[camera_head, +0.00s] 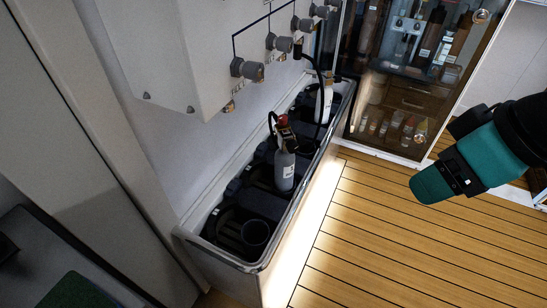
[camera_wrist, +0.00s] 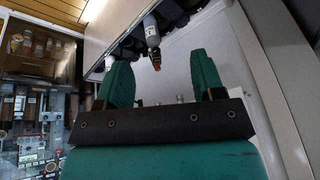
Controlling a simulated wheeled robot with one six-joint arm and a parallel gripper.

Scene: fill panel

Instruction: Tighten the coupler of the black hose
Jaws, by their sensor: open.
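The black hose (camera_head: 319,76) runs from its dark upper end (camera_head: 298,50), close to the panel's row of grey couplers, down into the long trough. Whether that end is seated on a port is too small to tell. Grey couplers show on the panel, the nearest (camera_head: 245,68) at left, another (camera_head: 279,43) beside it. My gripper (camera_head: 430,187) is at the right of the head view, over the wood floor, well apart from the panel and hose. In the wrist view my gripper (camera_wrist: 160,60) has its two green fingers spread with nothing between them.
A grey bottle with a red top (camera_head: 284,168) stands in the dark trough (camera_head: 179,232) below the panel, and also shows in the wrist view (camera_wrist: 152,33). A paler bottle (camera_head: 325,100) stands farther back. A glass-front cabinet (camera_head: 407,93) is behind. The wood floor (camera_head: 370,245) is clear.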

